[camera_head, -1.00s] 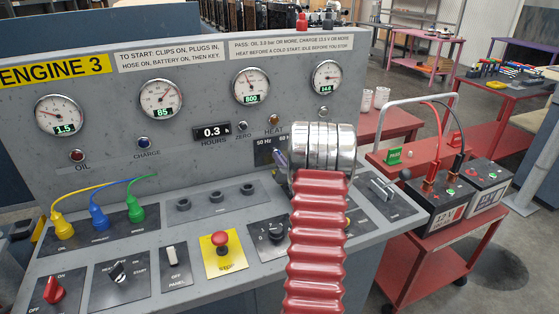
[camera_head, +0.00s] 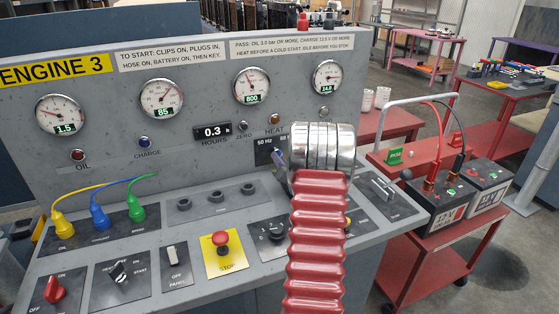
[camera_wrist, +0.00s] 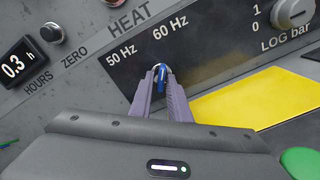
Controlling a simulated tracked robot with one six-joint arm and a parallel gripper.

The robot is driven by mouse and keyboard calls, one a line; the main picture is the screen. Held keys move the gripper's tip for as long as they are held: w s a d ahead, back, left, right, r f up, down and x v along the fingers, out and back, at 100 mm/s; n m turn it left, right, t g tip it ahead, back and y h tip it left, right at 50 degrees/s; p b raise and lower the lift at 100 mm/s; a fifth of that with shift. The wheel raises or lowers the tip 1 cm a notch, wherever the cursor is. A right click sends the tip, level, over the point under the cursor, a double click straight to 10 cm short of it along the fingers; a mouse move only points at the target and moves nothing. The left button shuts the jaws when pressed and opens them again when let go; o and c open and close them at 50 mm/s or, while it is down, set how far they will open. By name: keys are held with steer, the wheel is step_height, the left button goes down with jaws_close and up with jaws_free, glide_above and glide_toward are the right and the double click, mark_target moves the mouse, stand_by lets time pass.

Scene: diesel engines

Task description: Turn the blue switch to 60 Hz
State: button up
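The blue switch (camera_wrist: 162,76) is on a dark panel (camera_wrist: 208,58) in the wrist view, below the printed labels "50 Hz" and "60 Hz". My gripper (camera_wrist: 162,82) has its two purple-grey fingers one on each side of the switch's blue handle, close against it. I cannot clearly tell which label the handle points at, since the fingers hide part of it. In the head view my gripper (camera_head: 279,159) reaches the dark panel (camera_head: 265,148) below the HEAT lamp. My chrome wrist and red ribbed arm hide the switch there.
A HEAT lamp (camera_head: 274,119), a ZERO button (camera_head: 243,125) and an hours display (camera_head: 212,132) are left of and above the switch. A white LOG bar knob (camera_wrist: 294,12) is to its right. The sloping console below holds a red stop button (camera_head: 221,237) and sockets.

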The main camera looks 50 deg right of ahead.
steer(key=shift+o, duration=1.2)
steer(key=shift+s+d+r, duration=0.1)
steer(key=shift+s+a, duration=0.2)
steer(key=shift+s, duration=0.3)
steer(key=v, duration=1.2)
steer(key=shift+s+a, duration=0.25)
steer(key=shift+a, duration=0.1)
